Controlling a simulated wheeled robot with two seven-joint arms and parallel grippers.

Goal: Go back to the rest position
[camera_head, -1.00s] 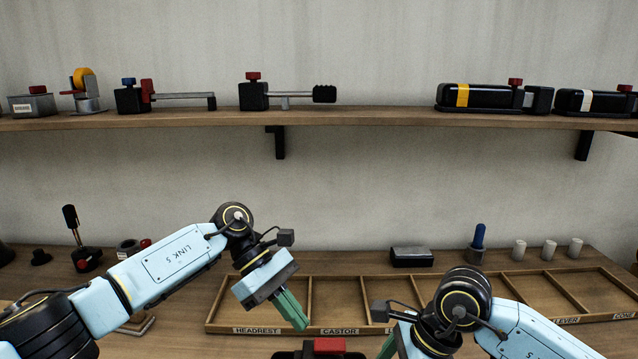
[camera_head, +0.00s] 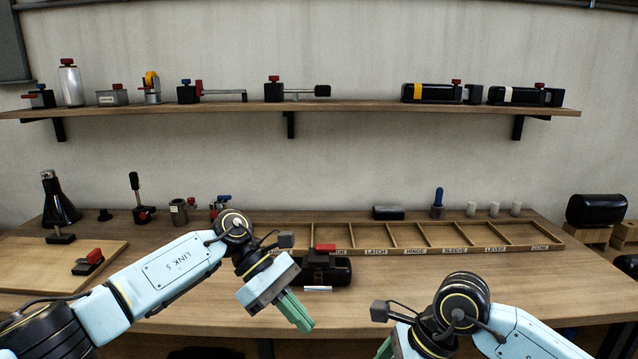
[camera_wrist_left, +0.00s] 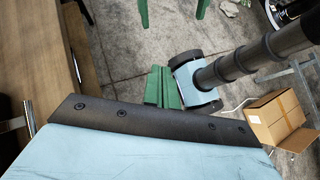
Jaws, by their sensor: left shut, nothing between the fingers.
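My left gripper (camera_head: 298,312) has green fingers that are shut and empty. It hangs tilted down in front of the workbench's front edge, over the floor side. It also shows in the left wrist view (camera_wrist_left: 163,90), above the grey floor. My right gripper (camera_head: 385,349) shows only as a bit of green at the bottom edge, mostly hidden by its own arm and the frame edge. I cannot tell whether it is open or shut. Both arms are bent in front of me, and neither touches the bench as far as I can see.
The wooden workbench (camera_head: 180,318) holds a compartment tray (camera_head: 440,250), a black block with a red top (camera_head: 326,266) and a light board (camera_head: 40,272) at left. A shelf (camera_head: 345,107) of parts runs above. In the wrist view, an open cardboard box (camera_wrist_left: 275,122) stands on the floor.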

